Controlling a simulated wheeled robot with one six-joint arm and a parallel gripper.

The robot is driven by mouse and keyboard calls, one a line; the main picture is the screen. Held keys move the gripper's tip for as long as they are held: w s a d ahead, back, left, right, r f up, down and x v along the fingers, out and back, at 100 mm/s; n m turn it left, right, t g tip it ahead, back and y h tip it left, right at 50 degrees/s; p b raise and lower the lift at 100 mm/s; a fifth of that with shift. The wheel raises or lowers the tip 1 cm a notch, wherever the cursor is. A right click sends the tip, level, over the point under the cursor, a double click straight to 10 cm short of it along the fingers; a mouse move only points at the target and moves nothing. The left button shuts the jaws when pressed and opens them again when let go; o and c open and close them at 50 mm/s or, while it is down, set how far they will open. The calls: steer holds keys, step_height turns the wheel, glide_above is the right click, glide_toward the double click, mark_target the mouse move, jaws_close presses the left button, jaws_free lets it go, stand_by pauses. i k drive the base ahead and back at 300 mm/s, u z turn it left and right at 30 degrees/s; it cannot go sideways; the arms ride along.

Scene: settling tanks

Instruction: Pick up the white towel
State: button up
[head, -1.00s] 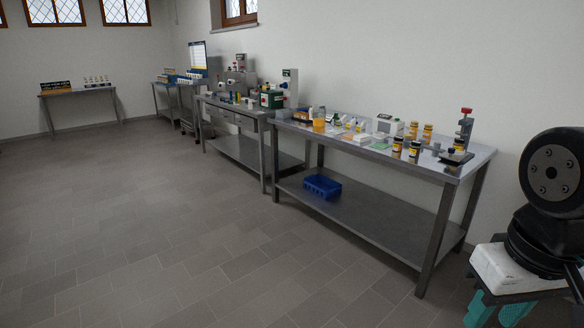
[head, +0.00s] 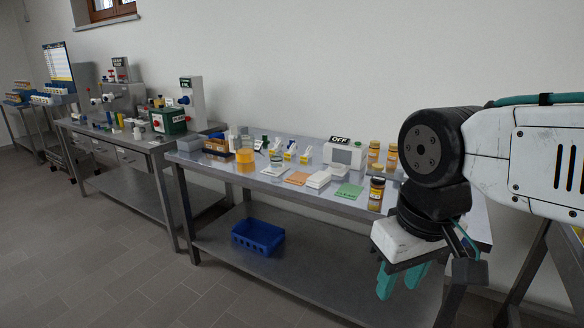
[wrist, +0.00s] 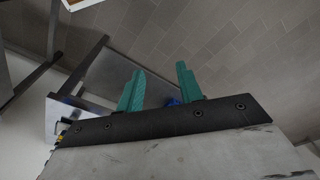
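A small white folded stack (head: 319,178), which looks like the white towel, lies on the near steel table (head: 224,169) between an orange card and a green card. My gripper (head: 401,282) hangs in front of the table's right part, pointing down, to the right of the white stack and apart from it. In the wrist view my gripper's (wrist: 160,72) two teal fingers stand apart with nothing between them. The white stack is not visible in the wrist view.
A blue crate (head: 258,237) sits on the lower shelf. A second table with machines stands to the left. The floor at the left is clear.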

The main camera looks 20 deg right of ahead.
mark_target(319, 180)
steer(key=z, duration=0.25)
steer(key=i, duration=1.7)
steer(key=z, duration=0.3)
